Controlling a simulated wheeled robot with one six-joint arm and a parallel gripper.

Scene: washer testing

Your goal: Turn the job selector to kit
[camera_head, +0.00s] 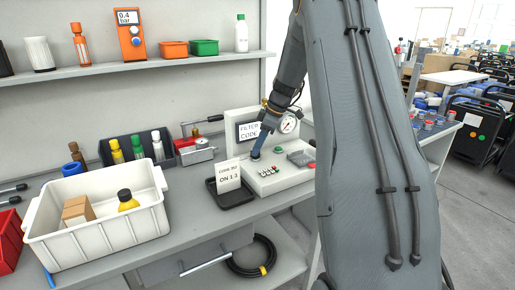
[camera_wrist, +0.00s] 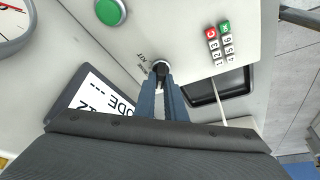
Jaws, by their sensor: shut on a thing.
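The job selector (camera_wrist: 160,66) is a small round knob on the pale control panel (camera_wrist: 190,28) in the wrist view, with the word KIT printed beside it. The blue fingers of my gripper (camera_wrist: 162,78) are shut on the knob and cover much of it, so I cannot tell which way it points. In the head view my gripper (camera_head: 256,152) reaches down to the test unit (camera_head: 268,184); the selector is hidden there.
A green button (camera_wrist: 110,11), a keypad (camera_wrist: 220,42) and a gauge (camera_wrist: 12,22) are close by. A card (camera_head: 228,177) stands in a black tray left of the unit. A white bin (camera_head: 100,232) with a box and bottle is further left.

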